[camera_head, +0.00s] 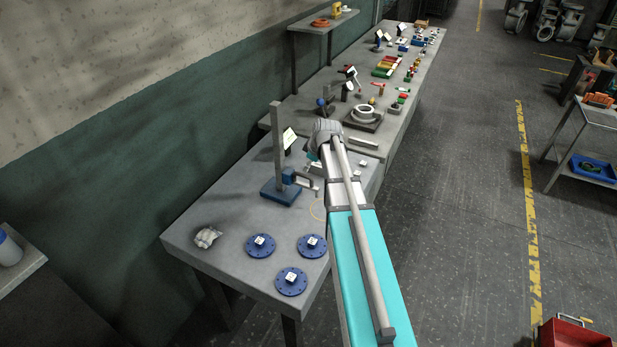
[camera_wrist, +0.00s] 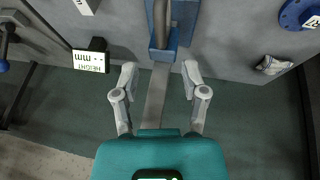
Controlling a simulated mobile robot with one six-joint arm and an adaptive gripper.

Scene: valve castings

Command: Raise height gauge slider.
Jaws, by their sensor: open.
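The height gauge stands on the near table, with a tall grey column (camera_head: 278,145) rising from a blue base (camera_head: 281,194). Its blue slider (camera_head: 289,177) sits low on the column, a short way above the base, and its measuring arm points right. In the wrist view the blue slider (camera_wrist: 163,53) shows just beyond my fingertips, and the grey column (camera_wrist: 154,100) runs between the fingers. My gripper (camera_wrist: 159,67) is open and empty, with one finger on each side of the column and no clear contact. My wrist hides the fingers in the head view.
A small display (camera_head: 289,138) marked in mm stands behind the gauge; it also shows in the wrist view (camera_wrist: 88,57). Several blue flanges (camera_head: 291,282) and a crumpled cloth (camera_head: 207,237) lie at the table's front. A ring casting (camera_head: 365,112) and small parts lie farther back.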

